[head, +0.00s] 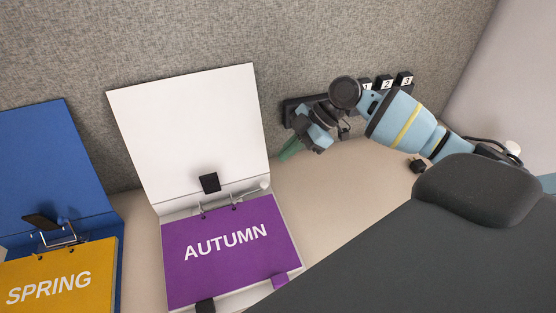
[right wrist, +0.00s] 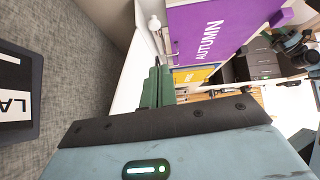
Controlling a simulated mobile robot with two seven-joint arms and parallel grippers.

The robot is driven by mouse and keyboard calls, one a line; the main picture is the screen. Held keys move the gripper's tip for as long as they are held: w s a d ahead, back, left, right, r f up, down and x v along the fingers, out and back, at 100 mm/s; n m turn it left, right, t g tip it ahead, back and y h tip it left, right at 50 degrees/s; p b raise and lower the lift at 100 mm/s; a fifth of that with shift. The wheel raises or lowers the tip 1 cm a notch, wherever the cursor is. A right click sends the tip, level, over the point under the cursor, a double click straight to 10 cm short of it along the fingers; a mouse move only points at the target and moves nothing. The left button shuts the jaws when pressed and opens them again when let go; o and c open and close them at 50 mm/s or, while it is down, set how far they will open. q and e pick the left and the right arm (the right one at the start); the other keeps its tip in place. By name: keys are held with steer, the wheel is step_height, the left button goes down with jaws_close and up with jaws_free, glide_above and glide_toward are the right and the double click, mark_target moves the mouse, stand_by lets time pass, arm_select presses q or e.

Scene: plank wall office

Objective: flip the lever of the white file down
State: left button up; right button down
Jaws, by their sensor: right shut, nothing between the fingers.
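The white file (head: 185,130) stands open against the grey wall panel, with a purple AUTUMN sheet (head: 225,240) on its lower part. A black upright tab (head: 209,183) rises at its ring mechanism. A thin rod with a pale round knob (head: 264,186), which looks like the lever, reaches right from the mechanism; the knob also shows in the right wrist view (right wrist: 154,22). My right gripper (head: 290,150) is shut and empty, right of the file's upright cover and above the knob, apart from it. Its green fingers (right wrist: 158,88) are together in the right wrist view.
A blue file (head: 45,150) with a yellow SPRING sheet (head: 60,280) stands to the left. A dark holder with numbered blocks (head: 385,82) is behind my right arm. A large dark grey shape (head: 430,250) fills the lower right.

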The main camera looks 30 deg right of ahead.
steer(key=v, duration=0.5)
steer(key=shift+d, duration=0.1)
steer(key=shift+f, duration=0.1)
